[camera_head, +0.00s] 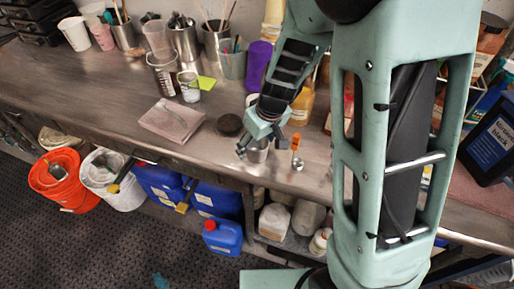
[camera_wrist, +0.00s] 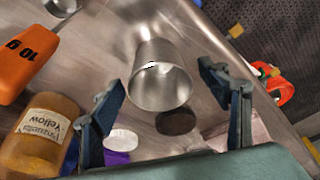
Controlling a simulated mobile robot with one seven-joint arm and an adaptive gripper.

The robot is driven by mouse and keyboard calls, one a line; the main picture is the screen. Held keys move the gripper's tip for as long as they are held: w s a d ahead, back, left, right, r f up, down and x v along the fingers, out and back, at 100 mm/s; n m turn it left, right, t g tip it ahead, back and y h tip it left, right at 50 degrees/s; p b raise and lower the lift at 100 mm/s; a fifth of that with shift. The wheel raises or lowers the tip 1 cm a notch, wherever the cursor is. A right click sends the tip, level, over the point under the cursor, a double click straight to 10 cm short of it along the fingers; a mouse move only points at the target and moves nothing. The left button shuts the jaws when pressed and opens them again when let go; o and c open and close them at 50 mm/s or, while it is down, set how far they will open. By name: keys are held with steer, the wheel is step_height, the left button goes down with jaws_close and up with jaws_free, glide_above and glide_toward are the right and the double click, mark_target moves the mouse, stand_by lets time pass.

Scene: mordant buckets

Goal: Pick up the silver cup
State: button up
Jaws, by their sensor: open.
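The silver cup (camera_wrist: 160,85) stands on the metal bench, between and just ahead of my open fingers in the wrist view. Its rim and hollow inside face the camera. My gripper (camera_wrist: 165,100) is open, with one finger on each side of the cup and visible gaps between. In the head view, the cup (camera_head: 257,153) shows below my gripper (camera_head: 252,148), partly hidden by the fingers. I cannot tell from there how far down the fingers reach.
A dark round disc (camera_head: 229,124) and a pinkish slab (camera_head: 171,121) lie left of the cup in the head view. The bench's front edge is close.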

steer(key=shift+c, duration=0.5)
steer(key=c, duration=1.2)
steer(key=shift+o, duration=0.2)
steer(key=shift+r, duration=0.1)
